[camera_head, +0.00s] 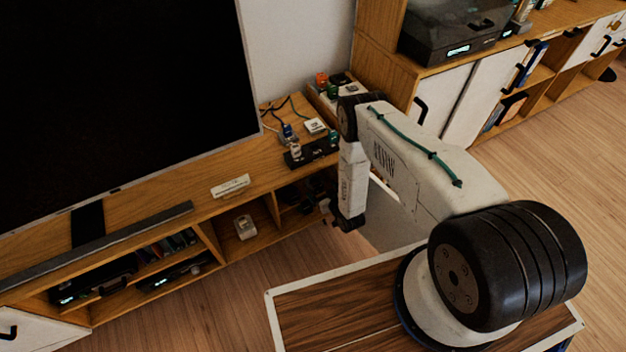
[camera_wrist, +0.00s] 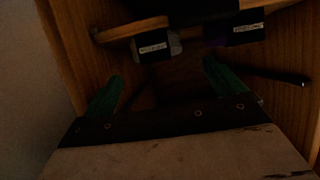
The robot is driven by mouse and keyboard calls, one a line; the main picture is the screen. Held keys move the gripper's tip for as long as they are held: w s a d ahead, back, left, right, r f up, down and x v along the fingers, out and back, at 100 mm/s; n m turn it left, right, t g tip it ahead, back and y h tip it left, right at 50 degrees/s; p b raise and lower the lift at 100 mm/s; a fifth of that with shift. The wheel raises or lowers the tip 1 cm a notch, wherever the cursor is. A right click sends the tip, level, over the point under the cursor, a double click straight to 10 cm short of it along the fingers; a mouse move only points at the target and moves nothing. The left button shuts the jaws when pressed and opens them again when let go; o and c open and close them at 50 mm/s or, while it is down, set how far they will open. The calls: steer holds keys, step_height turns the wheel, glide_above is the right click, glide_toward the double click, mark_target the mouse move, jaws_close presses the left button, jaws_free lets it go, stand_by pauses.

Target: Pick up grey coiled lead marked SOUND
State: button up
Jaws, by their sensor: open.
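In the wrist view, a greyish bundle (camera_wrist: 174,46) with a dark band and a white label lies in a dark wooden compartment. It may be the grey coiled lead, but the label is too small and dim to read. A darker, purplish bundle (camera_wrist: 216,42) with a similar label lies to its right. My gripper (camera_wrist: 163,72) has its two green fingers apart, with nothing between them, and the greyish bundle lies beyond the gap. In the head view my gripper (camera_head: 336,214) hangs in front of the cabinet's right-hand open shelf; the bundles cannot be made out there.
The wooden media cabinet (camera_head: 205,207) has shelf walls close around my gripper. A thin dark rod-like thing (camera_wrist: 275,77) lies right of the fingers. A large television (camera_head: 120,90) stands on the cabinet. Small devices (camera_head: 314,126) and cables crowd its right end. Floor (camera_head: 235,290) in front is clear.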

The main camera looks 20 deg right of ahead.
mark_target(317, 184)
steer(key=x, duration=0.7)
steer(key=shift+w+d+f, duration=0.15)
steer(key=shift+w, duration=0.1)
steer(key=c, duration=1.1)
